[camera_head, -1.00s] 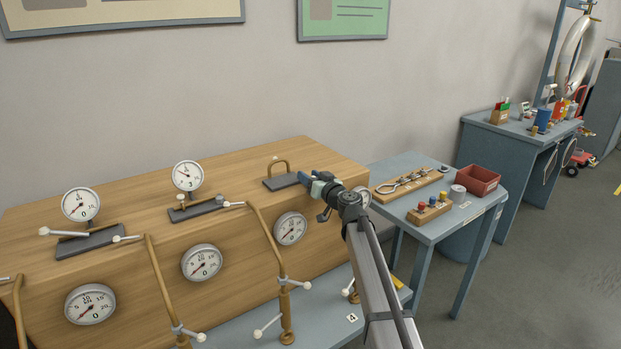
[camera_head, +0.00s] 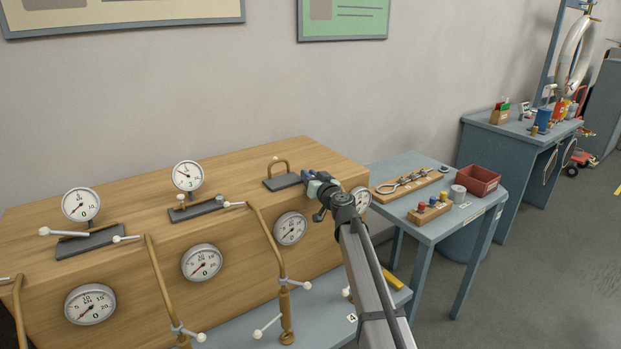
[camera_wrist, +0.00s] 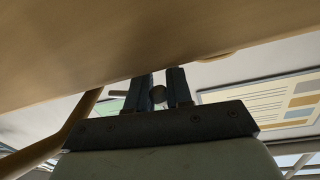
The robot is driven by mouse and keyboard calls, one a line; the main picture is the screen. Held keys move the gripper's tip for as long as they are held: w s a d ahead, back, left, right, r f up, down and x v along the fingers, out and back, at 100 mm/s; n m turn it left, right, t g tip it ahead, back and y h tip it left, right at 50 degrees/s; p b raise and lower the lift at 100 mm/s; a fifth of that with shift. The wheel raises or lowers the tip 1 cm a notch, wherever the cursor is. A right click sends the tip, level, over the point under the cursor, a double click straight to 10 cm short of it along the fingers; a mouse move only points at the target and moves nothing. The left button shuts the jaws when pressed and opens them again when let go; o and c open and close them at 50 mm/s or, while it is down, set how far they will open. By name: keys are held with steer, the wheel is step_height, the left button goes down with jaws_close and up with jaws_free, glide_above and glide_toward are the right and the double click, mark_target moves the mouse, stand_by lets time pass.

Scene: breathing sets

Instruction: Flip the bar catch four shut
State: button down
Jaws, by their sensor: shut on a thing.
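Bar catch four, the rightmost on the wooden console, shows as a dark base plate (camera_head: 283,182) with an upright brass loop (camera_head: 279,163) at its back. My gripper (camera_head: 308,176) is at the right end of that plate, near the console's right front edge. In the wrist view, my gripper's two dark fingers (camera_wrist: 161,90) are closed on a small round grey knob (camera_wrist: 158,94), which looks like the end of the catch's bar. The rest of the bar is hidden by my gripper in the head view.
Two other dark catch plates, one at the left (camera_head: 90,241) and one in the middle (camera_head: 196,209), carry pale-tipped levers. Dial gauges and brass pipes (camera_head: 268,243) stand along the console front. A side table (camera_head: 415,238) with a red bin (camera_head: 478,180) is at the right.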

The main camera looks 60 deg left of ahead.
steer(key=shift+a+m+t, duration=0.2)
steer(key=shift+m+t, duration=0.3)
steer(key=shift+t, duration=0.3)
steer(key=shift+w, duration=0.1)
steer(key=c, duration=1)
jaws_free()
steer(key=shift+d, duration=0.15)
steer(key=v, duration=1.3)
steer(key=shift+d+r, duration=0.1)
steer(key=shift+d, duration=0.15)
